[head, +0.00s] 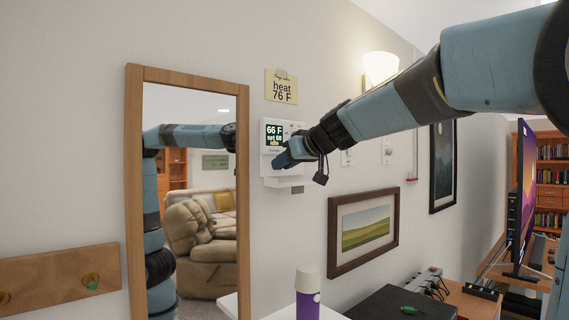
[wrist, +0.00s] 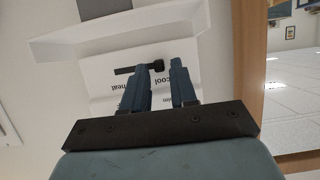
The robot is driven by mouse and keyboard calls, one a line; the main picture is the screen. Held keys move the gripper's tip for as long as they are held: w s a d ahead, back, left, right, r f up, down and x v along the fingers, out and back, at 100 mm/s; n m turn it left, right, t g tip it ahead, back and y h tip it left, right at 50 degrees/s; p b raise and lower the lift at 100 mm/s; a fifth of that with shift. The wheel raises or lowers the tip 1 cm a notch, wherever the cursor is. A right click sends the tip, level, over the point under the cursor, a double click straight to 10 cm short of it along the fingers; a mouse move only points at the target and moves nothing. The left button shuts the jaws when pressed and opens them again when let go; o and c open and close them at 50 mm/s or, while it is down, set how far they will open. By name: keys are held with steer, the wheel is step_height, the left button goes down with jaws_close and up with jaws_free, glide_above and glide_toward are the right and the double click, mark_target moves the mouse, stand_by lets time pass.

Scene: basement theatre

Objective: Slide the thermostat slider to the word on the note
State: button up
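The yellow note (head: 281,87) on the wall reads "heat 76 F" under a smaller, blurred line. Below it is the white thermostat (head: 269,160), its dark screen (head: 274,134) showing "66 F", "set 68" and "idle". In the wrist view the thermostat's white face (wrist: 100,72) appears upside down. Its black slider knob (wrist: 157,66) is at the right end of a short dark slot, near the word "cool"; "heat" is printed to the left. My gripper (wrist: 160,68) is at the thermostat with its fingers apart, the knob near the tips. Contact cannot be told. Another word is partly hidden.
A wood-framed mirror (head: 133,190) hangs left of the thermostat, close to my gripper. A white ledge (head: 283,182) juts out below the thermostat. A framed landscape (head: 333,235) and a lit wall lamp (head: 380,68) are to the right. A purple bottle (head: 308,292) stands below.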

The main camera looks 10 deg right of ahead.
jaws_close()
stand_by(1.1)
